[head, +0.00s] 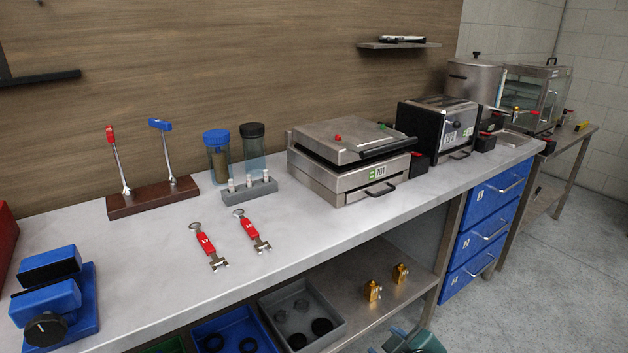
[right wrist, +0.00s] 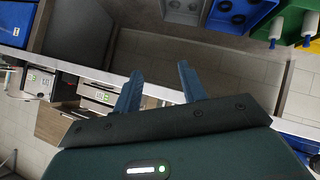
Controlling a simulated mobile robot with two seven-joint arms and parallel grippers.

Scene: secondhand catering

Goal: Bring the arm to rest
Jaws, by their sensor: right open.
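My right gripper (head: 385,341) shows at the bottom edge of the head view, low in front of the bench's lower shelf. Only part of its dark green body and blue fingers is in the picture. In the right wrist view its two blue fingers (right wrist: 160,86) stand apart with nothing between them, so it is open and empty. My left gripper is not in view.
Below, the lower shelf (head: 350,325) holds bins (head: 330,320) and two brass padlocks. Blue drawers (head: 485,235) stand right; floor beyond is clear.

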